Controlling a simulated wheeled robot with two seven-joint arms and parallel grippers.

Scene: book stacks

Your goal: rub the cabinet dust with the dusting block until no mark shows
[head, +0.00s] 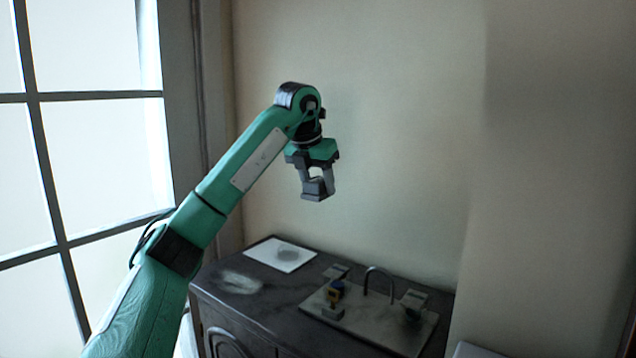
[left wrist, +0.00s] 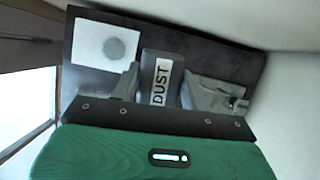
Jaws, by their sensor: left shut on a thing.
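My left gripper (head: 317,178) is shut on the dusting block (head: 316,190), a grey block held in the air well above the cabinet. In the left wrist view the block (left wrist: 160,68) sits between the two fingers, with a "DUST" label facing the camera. The dark cabinet (head: 262,305) stands below against the wall. A pale, whitish dust smear (head: 240,283) lies on the left front of its top, apart from the block. In the left wrist view the gripper partly hides this area. My right gripper is not in view.
A white sheet (head: 270,250) with a grey round patch lies at the cabinet's back left. A window (head: 95,140) is at left.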

